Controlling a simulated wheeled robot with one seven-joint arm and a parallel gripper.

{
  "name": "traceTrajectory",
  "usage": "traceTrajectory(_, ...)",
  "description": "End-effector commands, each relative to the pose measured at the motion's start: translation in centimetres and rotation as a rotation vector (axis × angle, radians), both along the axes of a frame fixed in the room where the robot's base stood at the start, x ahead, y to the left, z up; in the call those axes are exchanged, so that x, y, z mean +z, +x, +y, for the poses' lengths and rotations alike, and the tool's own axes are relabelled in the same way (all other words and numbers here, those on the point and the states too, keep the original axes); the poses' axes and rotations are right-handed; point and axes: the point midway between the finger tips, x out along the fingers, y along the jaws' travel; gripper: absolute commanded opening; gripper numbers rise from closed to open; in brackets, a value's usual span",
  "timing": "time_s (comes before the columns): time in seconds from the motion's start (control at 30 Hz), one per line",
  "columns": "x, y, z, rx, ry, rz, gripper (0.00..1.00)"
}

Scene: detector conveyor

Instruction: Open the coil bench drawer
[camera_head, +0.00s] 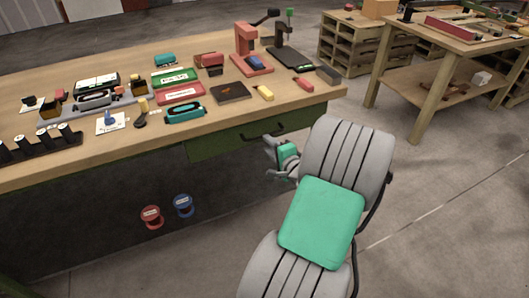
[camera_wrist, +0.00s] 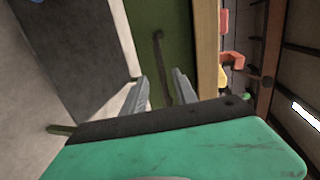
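The coil bench drawer has a green front (camera_head: 222,143) under the wooden bench top, and it looks flush with the bench. Its dark bar handle (camera_head: 263,133) is on the right part of the front. My gripper (camera_head: 268,154) is just below and near the handle in the head view. In the wrist view the drawer front (camera_wrist: 180,40) lies ahead, and the handle (camera_wrist: 159,60) runs up between the two fingertips (camera_wrist: 160,77). The fingers are apart and empty. I cannot tell whether they reach around the handle; its near end is hidden by my gripper.
The bench top (camera_head: 215,115) holds trays, tools and a red press (camera_head: 246,40). A red spool (camera_head: 151,217) and a blue spool (camera_head: 183,206) show below the bench top. Another wooden table (camera_head: 455,45) stands at the right. The floor (camera_head: 440,200) between is clear.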

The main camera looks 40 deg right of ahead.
Motion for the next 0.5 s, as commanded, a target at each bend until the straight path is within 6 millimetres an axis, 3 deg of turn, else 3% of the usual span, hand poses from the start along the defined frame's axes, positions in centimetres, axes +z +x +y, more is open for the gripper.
traceTrajectory(0.03,-0.5,-0.5,-1.0,-0.034,0.019,-0.025,0.34)
traceTrajectory(0.13,-0.4,0.2,-1.6,-0.047,0.028,-0.039,0.34)
traceTrajectory(0.5,-1.5,6.1,-3.2,-0.043,0.024,-0.036,0.34)
